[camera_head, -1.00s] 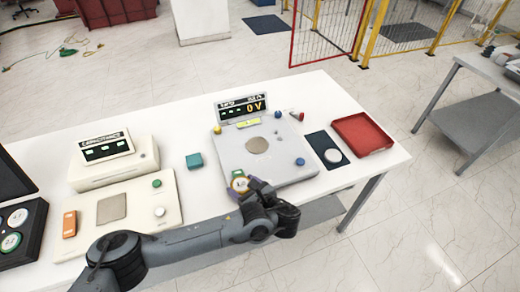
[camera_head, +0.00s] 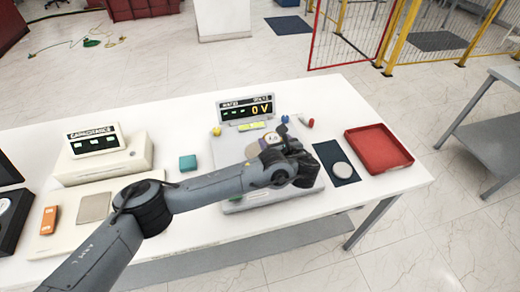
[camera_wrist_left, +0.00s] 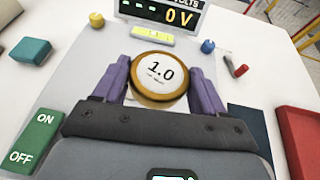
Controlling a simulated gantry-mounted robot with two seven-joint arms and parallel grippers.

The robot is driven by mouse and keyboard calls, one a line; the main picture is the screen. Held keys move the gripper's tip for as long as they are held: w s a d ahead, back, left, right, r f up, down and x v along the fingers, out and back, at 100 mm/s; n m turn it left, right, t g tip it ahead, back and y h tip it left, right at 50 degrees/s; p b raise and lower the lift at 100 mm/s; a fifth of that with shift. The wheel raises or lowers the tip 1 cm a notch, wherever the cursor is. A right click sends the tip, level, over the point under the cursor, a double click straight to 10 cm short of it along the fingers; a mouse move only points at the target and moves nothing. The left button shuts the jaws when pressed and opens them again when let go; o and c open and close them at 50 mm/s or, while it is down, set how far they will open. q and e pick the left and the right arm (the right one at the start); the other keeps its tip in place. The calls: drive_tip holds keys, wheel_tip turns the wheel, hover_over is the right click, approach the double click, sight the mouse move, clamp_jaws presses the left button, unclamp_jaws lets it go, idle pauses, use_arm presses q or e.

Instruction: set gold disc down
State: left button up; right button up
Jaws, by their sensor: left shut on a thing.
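The gold disc (camera_wrist_left: 159,78) has a gold rim and a white face marked 1.0. My left gripper (camera_wrist_left: 160,86) is shut on it, with a purple finger on each side, in the left wrist view. In the head view the left gripper (camera_head: 268,148) is over the middle of the grey volts tester (camera_head: 230,150), whose display (camera_head: 247,109) reads 0 V. The arm hides the tester's central round pad. I cannot tell whether the disc touches the tester. The right gripper is not in view.
A silver disc (camera_head: 343,170) lies on a dark mat (camera_head: 329,153) right of the tester, beside a red tray (camera_head: 378,149). A teal block (camera_head: 188,163) and the capacitance tester (camera_head: 104,160) are to the left. Small coloured knobs stand at the tester's back.

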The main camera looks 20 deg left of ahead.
use_arm(q)
hover_over(259, 149)
drive_tip(key=s, duration=0.2)
drive_tip(key=f, duration=0.3)
drive_tip(key=shift+s+d+f, duration=0.1)
drive_tip(key=shift+d+f, duration=0.25)
drive_tip(key=shift+f, duration=0.05)
drive_tip(key=shift+f+b, duration=0.35)
drive_tip(key=shift+f, duration=1.65)
drive_tip(key=shift+f, duration=0.2)
drive_tip(key=o, duration=1.3)
drive_tip(key=shift+r, duration=0.1)
